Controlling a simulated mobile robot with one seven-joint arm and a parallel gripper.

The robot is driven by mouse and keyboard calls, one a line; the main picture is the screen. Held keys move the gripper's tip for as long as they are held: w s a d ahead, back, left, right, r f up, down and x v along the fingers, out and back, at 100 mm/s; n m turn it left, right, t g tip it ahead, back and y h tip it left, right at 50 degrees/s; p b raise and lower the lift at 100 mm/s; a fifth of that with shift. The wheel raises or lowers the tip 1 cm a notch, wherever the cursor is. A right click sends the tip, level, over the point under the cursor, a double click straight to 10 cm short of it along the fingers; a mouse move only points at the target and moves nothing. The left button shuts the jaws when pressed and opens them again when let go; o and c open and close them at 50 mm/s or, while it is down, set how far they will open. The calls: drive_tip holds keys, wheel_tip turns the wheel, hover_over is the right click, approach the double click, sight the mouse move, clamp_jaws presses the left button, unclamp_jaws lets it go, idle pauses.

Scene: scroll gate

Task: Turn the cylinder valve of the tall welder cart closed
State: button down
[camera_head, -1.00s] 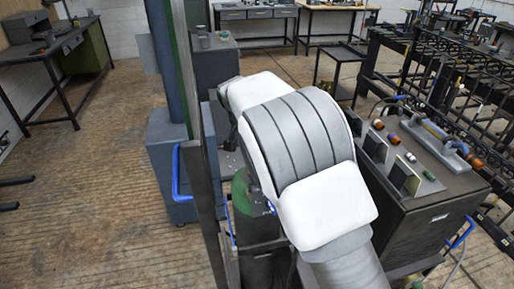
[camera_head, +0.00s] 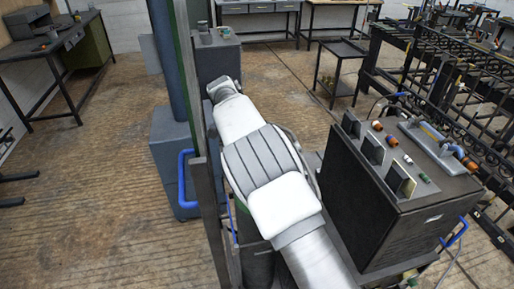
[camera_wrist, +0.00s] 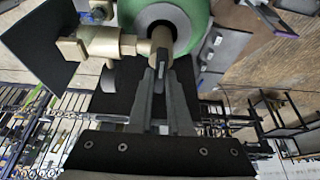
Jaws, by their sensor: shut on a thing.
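The cylinder valve (camera_wrist: 108,44) is a brass body with side fittings at the top of a green gas cylinder (camera_wrist: 197,18) in the wrist view. My gripper (camera_wrist: 161,62) is at the valve's near end, its two fingers close together on the small end part of the valve. The fingers hide much of that part, so the valve's turn angle cannot be told. In the head view my white and grey arm hides the gripper and valve. The dark cylinder body (camera_head: 256,240) shows below the arm, beside a dark boxy welder cart (camera_head: 350,205).
A blue-grey column (camera_head: 180,165) and a dark upright post (camera_head: 205,200) stand close left of my arm. A blue handle (camera_head: 183,180) sticks out there. Black racks (camera_head: 430,75) stand at the right. The wooden floor at the left is mostly clear.

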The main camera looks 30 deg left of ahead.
idle(0.4)
drive_tip(key=c, duration=0.8)
unclamp_jaws()
drive_tip(key=shift+c, duration=0.2)
drive_tip(key=r, duration=0.2)
drive_tip(key=d+r+b, duration=0.1)
drive_tip(key=r, duration=0.1)
drive_tip(key=shift+w+r, duration=0.1)
drive_tip(key=shift+r, duration=0.15)
drive_tip(key=w+d+r+b, duration=0.1)
drive_tip(key=d+r+b, duration=0.1)
drive_tip(key=d+r, duration=0.4)
drive_tip(key=d, duration=0.4)
drive_tip(key=shift+w+d+r, duration=0.25)
drive_tip(key=shift+w+d, duration=0.05)
drive_tip(key=shift+w, duration=0.1)
